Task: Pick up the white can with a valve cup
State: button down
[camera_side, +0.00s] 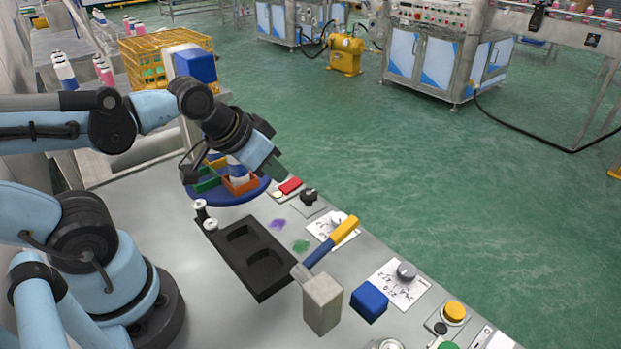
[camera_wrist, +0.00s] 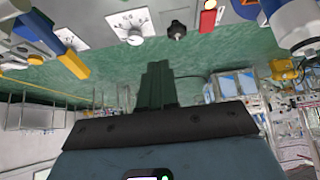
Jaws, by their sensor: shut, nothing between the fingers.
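A white can with a blue band (camera_side: 237,170) stands in an orange compartment (camera_side: 241,186) on the round blue plate (camera_side: 235,198), partly hidden behind my wrist. I cannot tell whether it has a valve cup. A white and blue can-like body also shows at the right edge of the wrist view (camera_wrist: 297,28), cut off by the frame.
Two small white-topped parts (camera_side: 211,225) sit by the black tray (camera_side: 258,262). A hammer with a grey head (camera_side: 322,303), a blue block (camera_side: 369,301), knobs (camera_side: 406,271) and a yellow button (camera_side: 454,311) occupy the table's right side. Bare table (camera_side: 150,205) lies left of the plate.

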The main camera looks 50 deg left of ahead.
dwell(0.4)
jog(key=c, duration=0.6)
grip_release()
jog(key=n+g+y, duration=0.2)
jog(key=n+y, duration=0.9)
jog(key=n, duration=0.2)
send_near(237, 162)
notch_tip(237, 162, up, 4)
jog(key=w+a, duration=0.2)
jog(key=shift+s+a+x, duration=0.1)
jog(key=shift+s+x, duration=0.05)
jog(key=shift+x, duration=1.7)
jog(key=shift+s+a+x, duration=0.1)
jog(key=shift+x, duration=1.75)
jog(key=shift+s+a+x, duration=0.1)
jog(key=shift+s+x, duration=0.05)
jog(key=shift+x, duration=1.7)
